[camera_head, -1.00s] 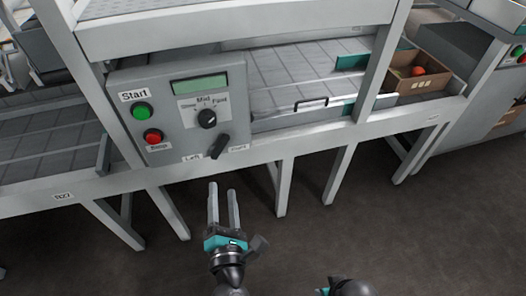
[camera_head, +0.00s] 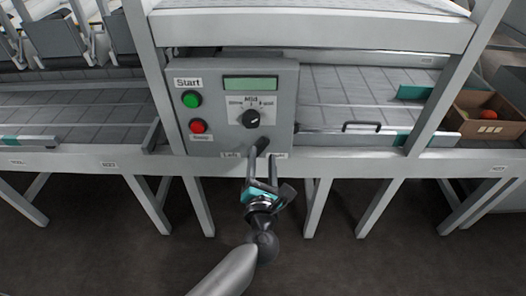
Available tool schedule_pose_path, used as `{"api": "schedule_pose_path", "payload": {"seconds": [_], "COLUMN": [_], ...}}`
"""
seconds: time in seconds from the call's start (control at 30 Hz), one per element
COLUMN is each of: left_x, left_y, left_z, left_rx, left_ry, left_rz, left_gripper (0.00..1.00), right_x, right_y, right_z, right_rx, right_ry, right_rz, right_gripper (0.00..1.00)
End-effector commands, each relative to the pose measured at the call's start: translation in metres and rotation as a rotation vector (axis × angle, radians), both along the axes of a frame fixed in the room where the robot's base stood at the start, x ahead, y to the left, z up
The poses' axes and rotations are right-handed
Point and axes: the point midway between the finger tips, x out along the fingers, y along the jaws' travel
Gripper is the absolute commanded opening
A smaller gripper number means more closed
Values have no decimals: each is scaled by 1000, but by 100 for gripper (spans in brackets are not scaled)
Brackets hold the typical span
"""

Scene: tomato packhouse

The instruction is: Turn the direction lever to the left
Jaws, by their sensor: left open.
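The direction lever (camera_head: 262,145) is a short black handle at the lower edge of the grey control box (camera_head: 285,90). It leans with its upper end to the right. A label reading Left (camera_head: 230,154) is beside it, and the label on its right is partly hidden by my gripper. My left gripper (camera_head: 262,159) is open, pointing up the picture, with one finger on each side of the lever's lower end. I cannot tell whether the fingers touch it. My right gripper is out of view.
The box also carries a green start button (camera_head: 192,99), a red button (camera_head: 198,126), a speed knob (camera_head: 251,118) and a display (camera_head: 251,83). A white frame rail (camera_head: 340,161) runs just below. A cardboard box (camera_head: 482,129) stands at the right.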

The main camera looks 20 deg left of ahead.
Motion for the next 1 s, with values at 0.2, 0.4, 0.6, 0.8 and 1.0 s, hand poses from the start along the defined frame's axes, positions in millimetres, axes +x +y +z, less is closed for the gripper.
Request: {"api": "schedule_pose_path", "payload": {"seconds": [0.2, 0.4, 0.6, 0.8, 1.0], "left_x": [27, 35, 35, 35, 35], "left_y": [8, 10, 10, 10, 10], "left_z": [-1, 0, 0, 0, 0], "left_rx": [1, 1, 1, 2, 2], "left_ry": [-1, 0, 0, 1, 1], "left_rz": [0, 0, 0, 0, 0], "left_gripper": [52, 52, 52, 36, 13], "right_x": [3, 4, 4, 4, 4], "right_y": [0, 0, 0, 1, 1], "right_z": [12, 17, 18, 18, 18], "right_rx": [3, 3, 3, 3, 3], "right_ry": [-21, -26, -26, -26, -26], "right_rz": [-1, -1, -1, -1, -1], "right_gripper": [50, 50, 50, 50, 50]}}
